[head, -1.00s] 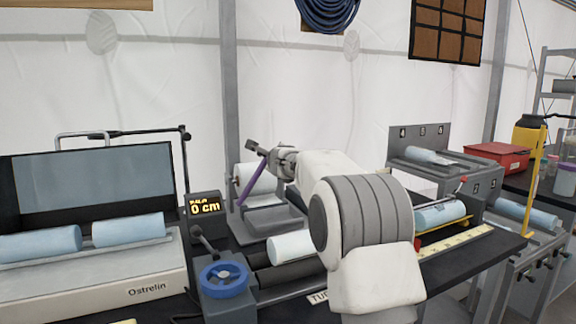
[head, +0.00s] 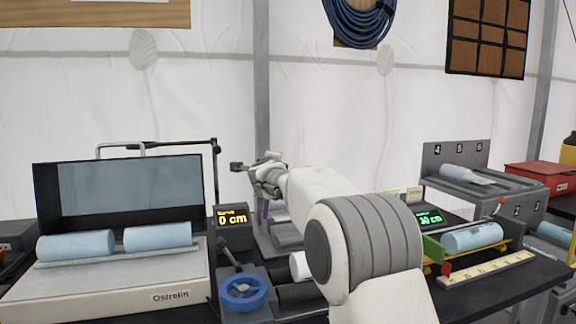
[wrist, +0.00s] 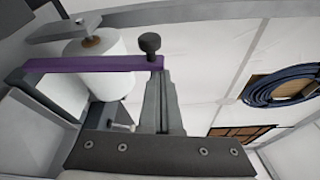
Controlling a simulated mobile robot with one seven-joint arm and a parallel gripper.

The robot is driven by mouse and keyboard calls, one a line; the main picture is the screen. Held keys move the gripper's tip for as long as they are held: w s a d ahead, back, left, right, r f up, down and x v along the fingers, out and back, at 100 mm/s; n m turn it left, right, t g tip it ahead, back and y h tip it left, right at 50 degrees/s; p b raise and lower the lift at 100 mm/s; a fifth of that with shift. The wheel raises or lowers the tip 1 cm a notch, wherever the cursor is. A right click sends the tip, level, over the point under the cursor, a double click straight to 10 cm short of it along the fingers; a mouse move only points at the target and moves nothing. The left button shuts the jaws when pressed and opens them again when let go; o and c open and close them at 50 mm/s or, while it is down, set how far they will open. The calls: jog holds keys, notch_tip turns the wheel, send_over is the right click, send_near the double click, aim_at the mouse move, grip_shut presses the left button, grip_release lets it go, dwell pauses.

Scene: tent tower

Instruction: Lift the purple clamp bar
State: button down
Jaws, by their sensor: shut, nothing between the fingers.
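The purple clamp bar (wrist: 92,63) shows in the wrist view as a long flat bar with a black knob at its right end. It crosses in front of a white roll (wrist: 112,75). In the head view only a short piece of the purple bar (head: 265,208) shows below my gripper (head: 237,166); my arm hides much of the rest. In the wrist view my gripper (wrist: 163,75) has its fingers together, close to the knob end of the bar. Nothing is held. I cannot tell whether the fingers touch the bar.
The blue handwheel (head: 243,292) and the orange "0 cm" display (head: 233,219) stand left of my arm. The Ostrelin machine (head: 130,285) bears two pale blue rolls at far left. A yellow-framed cradle with a blue roll (head: 472,236) stands at right.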

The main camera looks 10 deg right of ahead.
jog(key=shift+s+a+n+t, duration=0.15)
jog(key=shift+a+n, duration=0.25)
jog(key=shift+a, duration=0.25)
jog(key=shift+s+a+n+t, duration=0.15)
jog(key=shift+a+n, duration=0.25)
jog(key=shift+a, duration=0.25)
jog(key=shift+s, duration=0.1)
